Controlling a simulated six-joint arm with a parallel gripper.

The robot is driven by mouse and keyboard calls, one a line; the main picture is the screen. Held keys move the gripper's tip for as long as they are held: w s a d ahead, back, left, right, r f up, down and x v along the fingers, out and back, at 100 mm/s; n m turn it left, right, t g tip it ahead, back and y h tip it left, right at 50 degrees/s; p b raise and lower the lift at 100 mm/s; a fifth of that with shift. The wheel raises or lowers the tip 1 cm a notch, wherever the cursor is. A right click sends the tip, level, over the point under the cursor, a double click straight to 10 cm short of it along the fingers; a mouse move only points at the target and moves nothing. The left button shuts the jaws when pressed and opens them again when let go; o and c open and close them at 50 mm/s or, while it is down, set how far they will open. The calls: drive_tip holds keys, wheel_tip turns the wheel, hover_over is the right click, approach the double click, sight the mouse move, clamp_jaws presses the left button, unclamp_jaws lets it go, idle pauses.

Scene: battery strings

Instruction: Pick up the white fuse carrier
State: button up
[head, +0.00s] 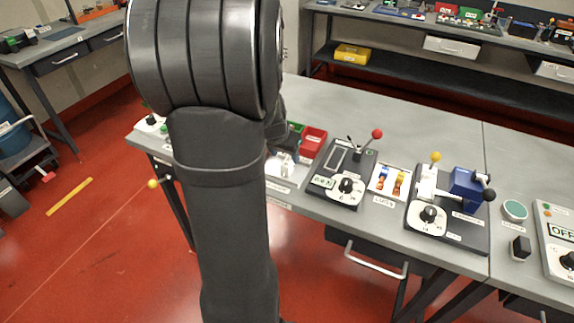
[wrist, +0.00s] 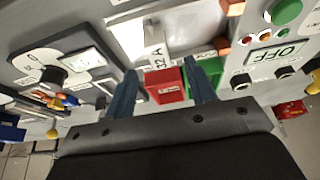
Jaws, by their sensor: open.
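The white fuse carrier appears to be the upright white block (wrist: 154,34) in the wrist view, on a pale base beyond my fingertips, near a "32 A" label. In the head view a white block (head: 286,168) stands just right of my arm, partly hidden by it. My gripper (wrist: 161,73) is open in the wrist view, with one blue-grey finger on each side. The carrier lies ahead of the gap between the fingers and apart from both.
A red bin (head: 313,142) and a partly hidden green bin stand beside the white block. To the right are a dark board with a red-knobbed lever (head: 377,134), a fuse tray (head: 390,182), and a board with a blue device (head: 466,186).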

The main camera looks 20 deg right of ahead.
sight(288, 162)
drive_tip(key=shift+x, duration=3.15)
drive_tip(key=shift+s, duration=0.1)
clamp_jaws()
drive_tip(key=shift+r, duration=0.1)
